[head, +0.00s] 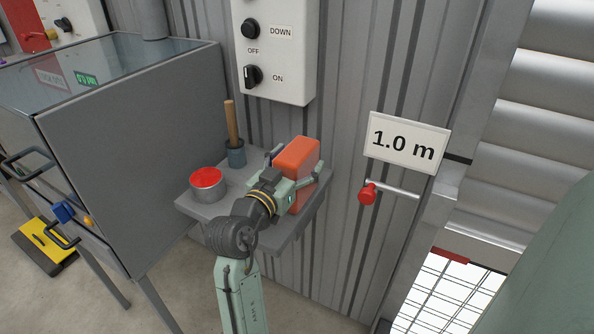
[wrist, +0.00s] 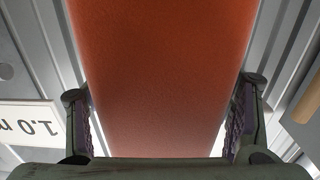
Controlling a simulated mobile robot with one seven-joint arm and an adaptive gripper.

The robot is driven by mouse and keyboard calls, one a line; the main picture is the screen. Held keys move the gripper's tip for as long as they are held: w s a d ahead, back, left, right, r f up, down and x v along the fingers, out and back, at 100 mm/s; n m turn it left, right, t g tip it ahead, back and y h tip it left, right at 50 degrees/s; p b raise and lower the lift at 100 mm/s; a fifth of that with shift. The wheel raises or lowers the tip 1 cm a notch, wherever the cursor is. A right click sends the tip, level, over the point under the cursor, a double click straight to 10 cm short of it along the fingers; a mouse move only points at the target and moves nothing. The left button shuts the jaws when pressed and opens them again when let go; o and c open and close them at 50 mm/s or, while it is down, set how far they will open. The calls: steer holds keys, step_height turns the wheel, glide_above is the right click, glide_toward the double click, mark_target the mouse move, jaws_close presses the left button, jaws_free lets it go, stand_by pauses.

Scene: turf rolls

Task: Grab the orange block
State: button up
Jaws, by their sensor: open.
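The orange block (head: 296,158) stands on a small grey wall shelf (head: 290,234) in the head view. In the wrist view the orange block (wrist: 160,75) fills the middle of the picture, very close. My gripper (head: 298,168) is open at the block, with one finger toward each side of it. In the wrist view my gripper's fingers (wrist: 162,120) stand left and right of the block, with a narrow light gap showing beside each finger. The block's lower part is partly hidden behind my gripper in the head view.
A grey tin with red contents (head: 207,184) and a dark cup (head: 236,155) with a wooden handle share the shelf, left of the block. A control panel (head: 275,50) hangs above. A red-knobbed lever (head: 368,193) sticks out at right, under a "1.0 m" sign (head: 408,142).

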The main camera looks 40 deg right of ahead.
steer(key=c, duration=1.3)
